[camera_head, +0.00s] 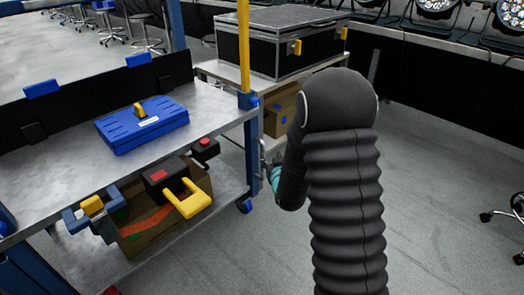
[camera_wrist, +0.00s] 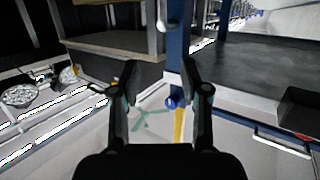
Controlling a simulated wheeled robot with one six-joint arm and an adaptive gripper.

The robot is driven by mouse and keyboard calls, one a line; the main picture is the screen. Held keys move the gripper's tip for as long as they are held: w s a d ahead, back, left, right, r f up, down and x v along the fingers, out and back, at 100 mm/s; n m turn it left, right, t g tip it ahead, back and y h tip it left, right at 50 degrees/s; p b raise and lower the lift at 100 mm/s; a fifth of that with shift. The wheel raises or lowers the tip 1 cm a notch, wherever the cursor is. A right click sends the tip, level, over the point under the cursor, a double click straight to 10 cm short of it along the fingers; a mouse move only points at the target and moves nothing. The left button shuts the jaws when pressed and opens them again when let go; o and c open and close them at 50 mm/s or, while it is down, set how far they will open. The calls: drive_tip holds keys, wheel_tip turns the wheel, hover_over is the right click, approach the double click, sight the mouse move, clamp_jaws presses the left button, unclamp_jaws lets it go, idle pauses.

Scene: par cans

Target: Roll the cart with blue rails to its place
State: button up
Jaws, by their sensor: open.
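The cart with blue legs and posts (camera_head: 225,118) fills the left of the head view, with a grey top and a lower shelf. A yellow upright (camera_head: 243,45) rises from a blue joint at its near right corner. In the wrist view, a blue post (camera_wrist: 175,68) with a blue knob shows between the fingers of my gripper (camera_wrist: 161,75), closer to the right finger. The fingers are apart; I cannot tell whether either touches the post. In the head view my arm hides most of the gripper beside that corner.
A blue case (camera_head: 142,126) lies on the cart's top; a cardboard box (camera_head: 160,222) with tools sits on its shelf. Behind stands a table with a black flight case (camera_head: 275,42). Par lights (camera_head: 435,8) line the back right. Grey floor is clear at right, except a chair base (camera_head: 505,215).

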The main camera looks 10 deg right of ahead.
sight(263, 151)
wheel_tip(263, 151, down, 7)
drive_tip(key=t, duration=0.2)
drive_tip(key=w, duration=0.9)
drive_tip(key=w+p, duration=0.1)
drive_tip(key=w, duration=0.4)
drive_tip(key=shift+a+f, duration=0.15)
drive_tip(key=shift+a, duration=0.15)
clamp_jaws()
